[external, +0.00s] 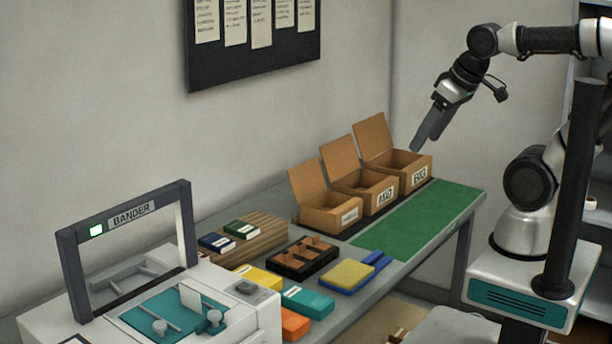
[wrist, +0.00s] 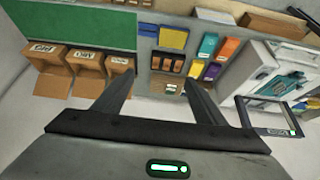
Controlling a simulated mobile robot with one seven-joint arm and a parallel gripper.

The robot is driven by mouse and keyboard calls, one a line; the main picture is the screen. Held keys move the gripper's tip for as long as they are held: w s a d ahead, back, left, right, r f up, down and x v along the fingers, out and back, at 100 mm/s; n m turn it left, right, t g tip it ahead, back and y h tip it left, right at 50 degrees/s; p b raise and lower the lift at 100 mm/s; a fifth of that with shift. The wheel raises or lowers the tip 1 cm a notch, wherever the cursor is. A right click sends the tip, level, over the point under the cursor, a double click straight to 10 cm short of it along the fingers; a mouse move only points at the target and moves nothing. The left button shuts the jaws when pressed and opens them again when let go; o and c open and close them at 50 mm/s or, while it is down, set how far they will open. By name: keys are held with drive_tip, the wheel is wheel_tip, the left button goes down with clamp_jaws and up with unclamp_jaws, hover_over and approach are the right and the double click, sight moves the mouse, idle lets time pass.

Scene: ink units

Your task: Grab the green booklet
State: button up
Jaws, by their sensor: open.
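The green booklet (external: 241,229) is dark green with a white label. It lies on a wooden board (external: 262,238) near the wall, beside a dark blue booklet (external: 216,242). My gripper (external: 418,144) is open and empty, high above the far end of the table, over the cardboard boxes and well to the right of the booklet. In the wrist view my gripper (wrist: 156,82) shows its two fingers spread apart.
Three open cardboard boxes (external: 333,218) stand along the wall beside a green mat (external: 420,220). A black organizer (external: 303,258), a yellow and blue pad (external: 352,272), and teal (external: 307,302) and orange blocks lie nearer. The bander machine (external: 130,215) fills the near left.

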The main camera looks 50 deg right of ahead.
drive_tip(key=shift+w, duration=0.1)
drive_tip(key=g+b, duration=0.1)
drive_tip(key=b, duration=0.4)
hover_over(249, 230)
drive_tip(key=s, duration=0.3)
wheel_tip(249, 230, down, 25)
drive_tip(key=shift+p+x, duration=0.3)
drive_tip(key=shift+x, duration=2.75)
drive_tip(key=shift+s, duration=0.15)
drive_tip(key=shift+c, duration=0.5)
drive_tip(key=c, duration=1)
